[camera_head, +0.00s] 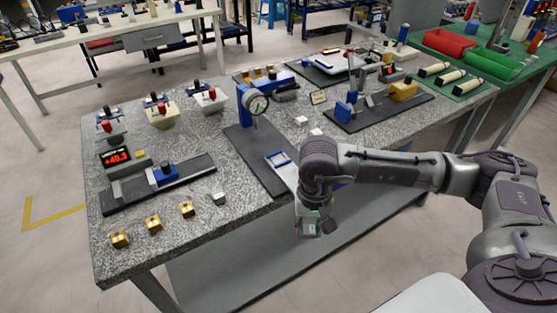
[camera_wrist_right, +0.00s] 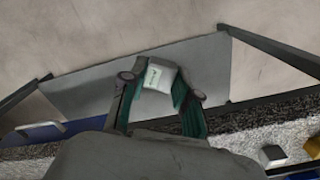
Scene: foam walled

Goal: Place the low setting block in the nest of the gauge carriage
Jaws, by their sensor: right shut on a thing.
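My right gripper (camera_head: 309,226) hangs past the front edge of the stone table, pointing down. In the right wrist view its fingers (camera_wrist_right: 160,95) are shut on a small pale block (camera_wrist_right: 158,76), which seems to be the low setting block. In the head view the block is hardly told apart from the fingertips. My right wrist hides the carriage's front end. My left gripper is not in view.
A dark rail with a blue slider (camera_head: 164,175) and a red display (camera_head: 116,157) stand at left. Several brass blocks (camera_head: 154,222) and a pale block (camera_head: 219,198) lie along the front. Another rail fixture (camera_head: 375,111) stands at right. Below my gripper is a grey lower shelf (camera_head: 240,270).

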